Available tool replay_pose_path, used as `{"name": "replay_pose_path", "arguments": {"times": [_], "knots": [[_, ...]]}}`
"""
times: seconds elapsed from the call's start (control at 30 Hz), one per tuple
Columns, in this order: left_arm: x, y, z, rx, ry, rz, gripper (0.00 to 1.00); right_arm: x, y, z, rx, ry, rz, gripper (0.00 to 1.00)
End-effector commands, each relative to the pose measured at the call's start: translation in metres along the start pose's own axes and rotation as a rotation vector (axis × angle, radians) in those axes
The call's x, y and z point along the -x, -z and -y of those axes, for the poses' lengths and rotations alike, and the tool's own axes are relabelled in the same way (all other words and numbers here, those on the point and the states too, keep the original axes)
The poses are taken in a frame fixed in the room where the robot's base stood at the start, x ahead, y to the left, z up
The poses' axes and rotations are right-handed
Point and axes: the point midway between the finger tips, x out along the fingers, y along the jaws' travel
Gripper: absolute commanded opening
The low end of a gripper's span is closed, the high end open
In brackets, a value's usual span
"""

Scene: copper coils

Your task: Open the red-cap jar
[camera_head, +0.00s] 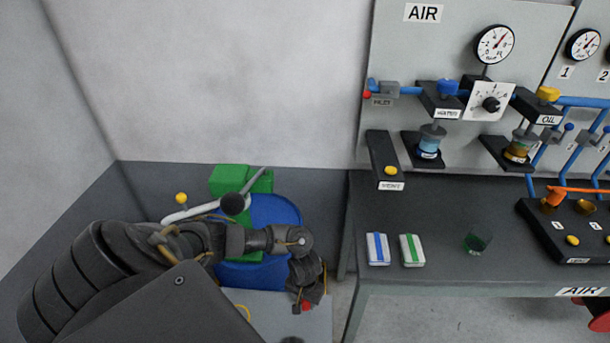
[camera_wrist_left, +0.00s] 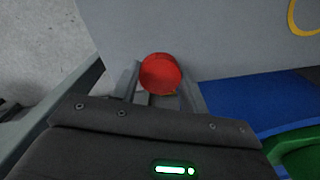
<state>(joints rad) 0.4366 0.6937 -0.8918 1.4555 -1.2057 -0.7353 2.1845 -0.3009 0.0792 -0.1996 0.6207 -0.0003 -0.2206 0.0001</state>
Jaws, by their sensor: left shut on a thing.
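The red cap (camera_wrist_left: 160,72) is a round red disc between the fingertips of my left gripper (camera_wrist_left: 160,84) in the left wrist view. The fingers are shut on it from both sides. In the head view my left gripper (camera_head: 306,294) points down at the low grey surface, and a small bit of the red cap (camera_head: 308,307) shows at its tips. The jar body cannot be seen under the cap, so I cannot tell whether the cap sits on it. My right gripper is not in view.
A blue round container (camera_head: 272,212) and green blocks (camera_head: 229,179) lie behind my left arm. The dark bench (camera_head: 450,215) on the right holds a blue-striped box (camera_head: 377,249), a green-striped box (camera_head: 412,250) and a green glass (camera_head: 478,243). A gauge panel (camera_head: 430,50) stands behind it.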

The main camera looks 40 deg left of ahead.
Motion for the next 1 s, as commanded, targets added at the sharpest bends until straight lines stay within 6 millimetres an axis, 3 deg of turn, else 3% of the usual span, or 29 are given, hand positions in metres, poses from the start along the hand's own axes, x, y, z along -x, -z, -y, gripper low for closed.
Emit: {"name": "replay_pose_path", "arguments": {"times": [0.2, 0.63, 0.67, 0.7, 0.8, 1.0], "knots": [[-0.030, 0.002, -0.001, 0.002, 0.001, 0.001, 0.16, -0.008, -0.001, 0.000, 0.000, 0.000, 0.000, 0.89], [-0.036, 0.001, 0.000, 0.002, 0.001, 0.001, 0.16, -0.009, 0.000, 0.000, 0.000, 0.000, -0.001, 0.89], [-0.035, 0.001, 0.000, 0.001, 0.001, 0.000, 0.47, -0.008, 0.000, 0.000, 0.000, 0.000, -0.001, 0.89], [-0.035, 0.001, 0.000, 0.001, 0.001, 0.000, 0.53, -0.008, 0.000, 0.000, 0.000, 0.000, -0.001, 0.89], [-0.035, 0.001, 0.000, 0.001, 0.001, 0.000, 0.65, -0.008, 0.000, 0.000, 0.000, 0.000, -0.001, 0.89], [-0.035, 0.001, 0.000, 0.001, 0.001, 0.000, 0.65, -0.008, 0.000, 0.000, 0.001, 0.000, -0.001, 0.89]]}}
